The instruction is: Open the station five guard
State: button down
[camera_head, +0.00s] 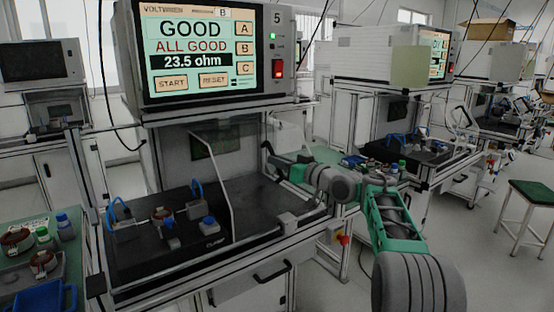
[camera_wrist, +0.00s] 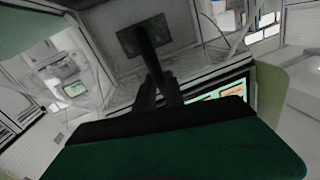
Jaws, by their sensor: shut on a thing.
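The station five guard (camera_head: 231,190) is a clear panel with a thin pale metal frame. It stands raised at a slant over the right part of the black station bed (camera_head: 262,208). My gripper (camera_head: 268,152) is at the right of the bay, below the tester. In the wrist view my gripper's dark fingers (camera_wrist: 157,95) are closed around a dark round bar (camera_wrist: 146,45), which looks like the guard's handle. The join between bar and guard is hidden.
The station five tester (camera_head: 215,52) above reads GOOD, ALL GOOD, 23.5 ohm. A fixture with a copper-wound stator (camera_head: 160,216) sits on the bed's left. A blue tray (camera_head: 45,297) is at lower left. A green stool (camera_head: 533,193) stands on the floor at right.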

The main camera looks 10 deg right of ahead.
jog(key=shift+w+d+r, duration=0.1)
jog(key=shift+w+d, duration=0.05)
jog(key=shift+d, duration=0.1)
jog(key=c, duration=1.4)
grip_release()
jog(key=shift+d, duration=0.1)
jog(key=shift+c, duration=0.2)
jog(key=v, duration=0.8)
jog(key=shift+b, duration=0.45)
